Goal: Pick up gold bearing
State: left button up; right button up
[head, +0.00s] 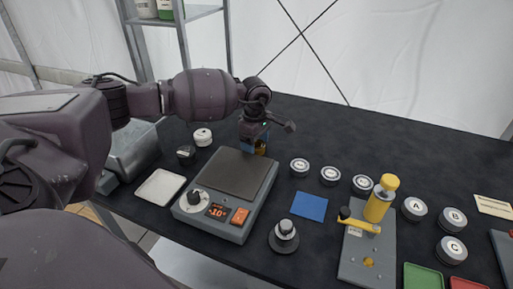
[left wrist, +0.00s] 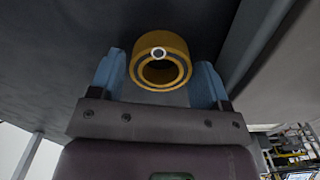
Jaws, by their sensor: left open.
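The gold bearing (left wrist: 160,62) is a thick gold ring in the left wrist view, its open bore facing the camera. A small pale ring mark shows on its face. My right gripper is in neither view.
The grey scale (head: 232,172) with an orange display stands just in front. A white tray (head: 160,187), a blue square (head: 309,206), several round grey pieces (head: 299,167) and a yellow-handled press (head: 380,198) are nearby. The dark table (head: 400,140) is clear at the back right.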

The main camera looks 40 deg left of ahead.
pick_arm(q)
jog(key=shift+f, duration=0.1)
jog(key=c, duration=0.8)
